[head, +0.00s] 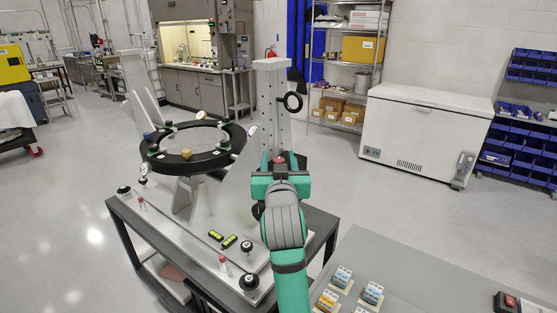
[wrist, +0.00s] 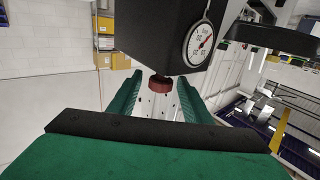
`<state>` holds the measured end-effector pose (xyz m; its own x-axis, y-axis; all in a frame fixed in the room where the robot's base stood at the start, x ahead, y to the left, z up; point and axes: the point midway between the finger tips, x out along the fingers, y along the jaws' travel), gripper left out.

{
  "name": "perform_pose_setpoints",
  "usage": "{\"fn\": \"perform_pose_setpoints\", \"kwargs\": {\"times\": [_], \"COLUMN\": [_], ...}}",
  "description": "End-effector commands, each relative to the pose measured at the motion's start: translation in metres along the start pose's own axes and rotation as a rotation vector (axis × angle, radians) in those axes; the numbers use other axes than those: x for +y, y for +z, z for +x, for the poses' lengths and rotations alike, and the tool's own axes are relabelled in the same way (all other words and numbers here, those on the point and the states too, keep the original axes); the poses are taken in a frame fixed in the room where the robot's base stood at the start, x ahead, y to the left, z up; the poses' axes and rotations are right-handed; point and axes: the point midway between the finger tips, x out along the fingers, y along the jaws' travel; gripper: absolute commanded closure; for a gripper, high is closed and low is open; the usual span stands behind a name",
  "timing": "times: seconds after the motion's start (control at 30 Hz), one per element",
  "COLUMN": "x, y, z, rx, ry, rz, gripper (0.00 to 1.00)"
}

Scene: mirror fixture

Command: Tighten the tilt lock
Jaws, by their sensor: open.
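The mirror fixture (head: 240,172) stands on a cart, with a black ring-shaped mount (head: 160,165) held between its supports. A small red knob (head: 279,159), which looks like the tilt lock, shows just beyond my gripper (head: 280,175). In the wrist view the red knob (wrist: 160,83) sits under a dark block, between the far ends of the two green fingers of my gripper (wrist: 159,98). The fingers are apart and a gap shows on each side of the knob. I cannot tell whether either finger touches it.
A round dial (wrist: 198,43) with a red needle is on the dark block close above the fingers. A grey table (head: 430,265) with small coloured parts is at the front right. Open floor lies behind.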

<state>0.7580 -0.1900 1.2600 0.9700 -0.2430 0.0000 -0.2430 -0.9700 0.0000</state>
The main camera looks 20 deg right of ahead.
Motion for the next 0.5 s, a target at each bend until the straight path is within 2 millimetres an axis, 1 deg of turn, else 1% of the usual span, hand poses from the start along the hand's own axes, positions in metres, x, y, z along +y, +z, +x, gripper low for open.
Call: {"fn": "perform_pose_setpoints", "kwargs": {"times": [0.13,0.17,0.2,0.27,0.3,0.5], "x": [0.0,0.0,-0.0001,-0.0001,0.0,-0.001], "y": [0.0001,0.0001,0.0002,0.0002,0.0002,0.0004], "z": [-0.0001,-0.0002,-0.0002,-0.0002,-0.0002,-0.0001], "rx": [0.0,0.0,0.0,0.0,0.0,-0.001], "ry": [0.0,0.0,0.0,0.0,0.0,0.01], "rz": [0.0,0.0,0.0,0.0,0.0,0.0], "gripper": [0.55,0.62,0.72,0.86,0.96,0.96]}}
